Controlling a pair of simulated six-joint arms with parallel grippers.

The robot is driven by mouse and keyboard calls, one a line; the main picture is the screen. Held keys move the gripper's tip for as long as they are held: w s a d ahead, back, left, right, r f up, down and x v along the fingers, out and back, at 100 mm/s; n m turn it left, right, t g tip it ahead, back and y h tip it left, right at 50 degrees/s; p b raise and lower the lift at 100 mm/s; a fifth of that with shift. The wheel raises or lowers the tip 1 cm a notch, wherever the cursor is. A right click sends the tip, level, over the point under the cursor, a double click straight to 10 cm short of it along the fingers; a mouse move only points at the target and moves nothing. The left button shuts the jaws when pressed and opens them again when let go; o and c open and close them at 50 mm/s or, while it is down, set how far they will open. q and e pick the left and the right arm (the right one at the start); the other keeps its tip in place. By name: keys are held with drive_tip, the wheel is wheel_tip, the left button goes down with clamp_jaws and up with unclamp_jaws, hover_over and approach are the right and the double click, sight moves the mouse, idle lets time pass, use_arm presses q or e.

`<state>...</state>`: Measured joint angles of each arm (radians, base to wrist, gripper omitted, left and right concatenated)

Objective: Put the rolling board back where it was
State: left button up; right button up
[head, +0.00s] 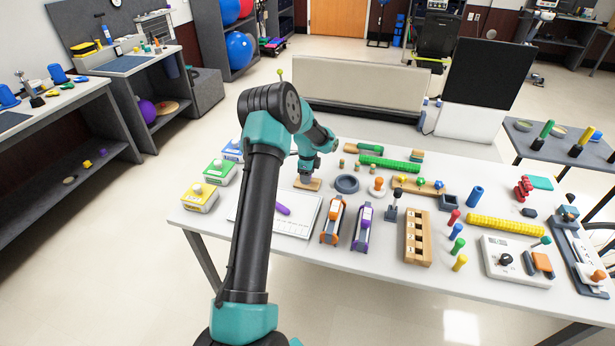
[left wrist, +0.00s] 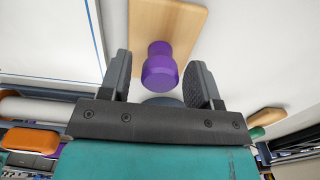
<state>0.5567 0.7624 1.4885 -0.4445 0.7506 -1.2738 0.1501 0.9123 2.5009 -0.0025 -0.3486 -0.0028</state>
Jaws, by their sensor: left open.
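A tan wooden board (head: 309,185) lies flat on the white table; I take it for the rolling board. In the left wrist view the wooden board (left wrist: 190,15) carries a purple knob (left wrist: 158,70). My left gripper (head: 304,176) is above the board, pointing down. In the left wrist view the open left gripper (left wrist: 160,78) has one finger on each side of the knob, with gaps between. The knob is hidden in the head view. My right gripper is not in view.
Orange (head: 333,221) and purple (head: 362,229) roller stands are nearby. Colored boxes (head: 199,197) line the table's left edge.

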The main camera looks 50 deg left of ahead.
use_arm(q)
wheel_tip(320, 180, up, 12)
drive_tip(key=shift+f, duration=0.2)
drive_tip(key=shift+d, duration=0.15)
idle(0.6)
